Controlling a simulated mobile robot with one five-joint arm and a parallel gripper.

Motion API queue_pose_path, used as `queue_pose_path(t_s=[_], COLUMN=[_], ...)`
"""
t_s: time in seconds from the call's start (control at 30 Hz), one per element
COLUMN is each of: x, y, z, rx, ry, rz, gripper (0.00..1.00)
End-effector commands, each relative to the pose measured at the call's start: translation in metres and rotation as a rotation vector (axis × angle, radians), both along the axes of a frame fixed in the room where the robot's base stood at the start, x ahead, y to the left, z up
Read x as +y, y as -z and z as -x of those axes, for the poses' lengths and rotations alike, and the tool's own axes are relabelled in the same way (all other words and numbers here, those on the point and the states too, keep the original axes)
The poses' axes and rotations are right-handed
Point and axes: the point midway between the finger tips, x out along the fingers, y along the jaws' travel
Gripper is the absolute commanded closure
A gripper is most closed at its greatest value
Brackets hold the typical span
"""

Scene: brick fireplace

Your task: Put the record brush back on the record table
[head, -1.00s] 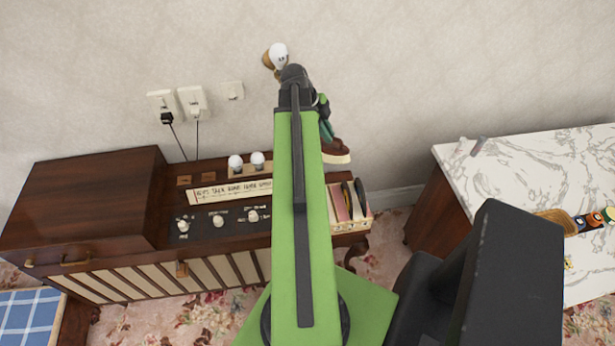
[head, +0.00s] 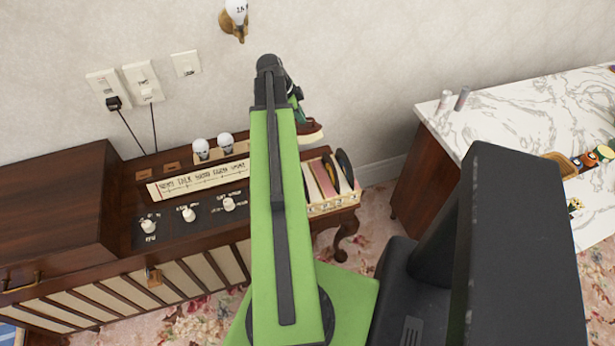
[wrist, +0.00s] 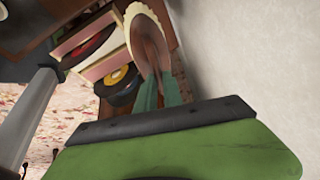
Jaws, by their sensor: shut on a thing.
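My gripper (head: 299,112) is shut on the record brush (head: 312,134), which has a brown wooden back and a cream bristle edge. In the wrist view the green fingers (wrist: 160,93) pinch the brush (wrist: 148,42) at its near end. The brush is held in the air, near the right end of the dark wooden record cabinet (head: 60,205); its exact height is hard to judge. My green arm hides part of the cabinet top. Records in a pale rack (head: 333,203) stand at the cabinet's right end, and also show in the wrist view (wrist: 118,82).
On the cabinet are knobs, a dial strip (head: 198,180) and two small white skull-like knobs (head: 213,146). A marble-topped table (head: 535,115) with small items stands at the right, across a floor gap. The wall with sockets (head: 143,82) is close behind.

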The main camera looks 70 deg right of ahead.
Motion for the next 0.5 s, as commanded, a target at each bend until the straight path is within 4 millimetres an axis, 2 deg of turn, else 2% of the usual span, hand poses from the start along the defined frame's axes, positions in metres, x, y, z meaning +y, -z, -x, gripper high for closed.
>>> queue_pose_path(t_s=[0.03, 0.13, 0.27, 0.5], x=[-0.013, -0.030, -0.043, -0.047], y=[0.042, 0.068, 0.085, 0.086], z=[0.002, 0.006, 0.009, 0.010], rx=[-0.001, 0.003, 0.006, 0.009], ry=[-0.037, -0.113, -0.175, -0.199], rz=[0.000, 0.002, 0.005, 0.006], gripper=[1.00, 1.00, 1.00, 1.00])
